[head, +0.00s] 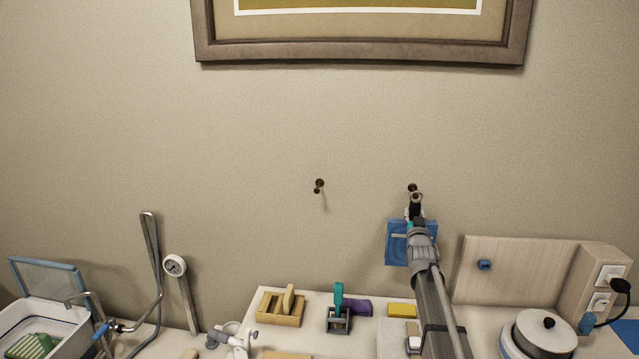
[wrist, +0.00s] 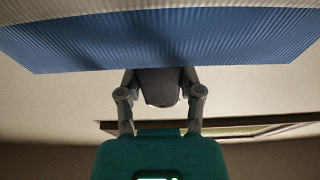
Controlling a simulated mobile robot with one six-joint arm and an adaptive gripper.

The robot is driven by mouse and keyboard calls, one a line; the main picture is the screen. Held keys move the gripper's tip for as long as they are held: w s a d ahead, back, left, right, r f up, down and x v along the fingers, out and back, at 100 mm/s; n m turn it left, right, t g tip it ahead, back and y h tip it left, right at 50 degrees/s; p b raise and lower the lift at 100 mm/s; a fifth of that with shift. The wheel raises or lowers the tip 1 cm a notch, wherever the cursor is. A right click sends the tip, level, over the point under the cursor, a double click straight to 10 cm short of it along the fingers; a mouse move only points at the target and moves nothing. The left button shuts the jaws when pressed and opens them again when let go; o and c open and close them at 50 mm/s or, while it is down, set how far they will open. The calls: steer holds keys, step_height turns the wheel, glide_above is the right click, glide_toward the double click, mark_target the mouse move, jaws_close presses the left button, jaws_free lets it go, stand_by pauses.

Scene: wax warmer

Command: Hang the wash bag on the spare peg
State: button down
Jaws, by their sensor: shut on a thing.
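The blue wash bag (head: 396,250) is upright in front of the wall, in the head view. A small pale ring (head: 416,197) shows above it. The ring is close to the right wall peg (head: 412,187); I cannot tell whether it is around the peg or in front of it. My gripper (head: 414,217) is shut on the top part of the bag and partly hides it. In the wrist view the bag's ribbed blue side (wrist: 160,35) spans the top, with my gripper's fingers (wrist: 160,88) below it. The left wall peg (head: 318,186) is bare.
A framed picture (head: 360,52) hangs above. Below are a wooden holder (head: 281,310), a purple item (head: 357,308), a yellow block (head: 402,310), a wooden panel with sockets (head: 520,270) and a lidded round warmer (head: 540,335). A metal pipe (head: 151,260) stands left. The wall between the pegs is clear.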

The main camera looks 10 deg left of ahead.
steer(key=shift+s+r, duration=0.2)
steer(key=shift+s, duration=2.5)
step_height(320, 180, down, 5)
steer(key=b, duration=0.4)
steer(key=shift+r, duration=0.2)
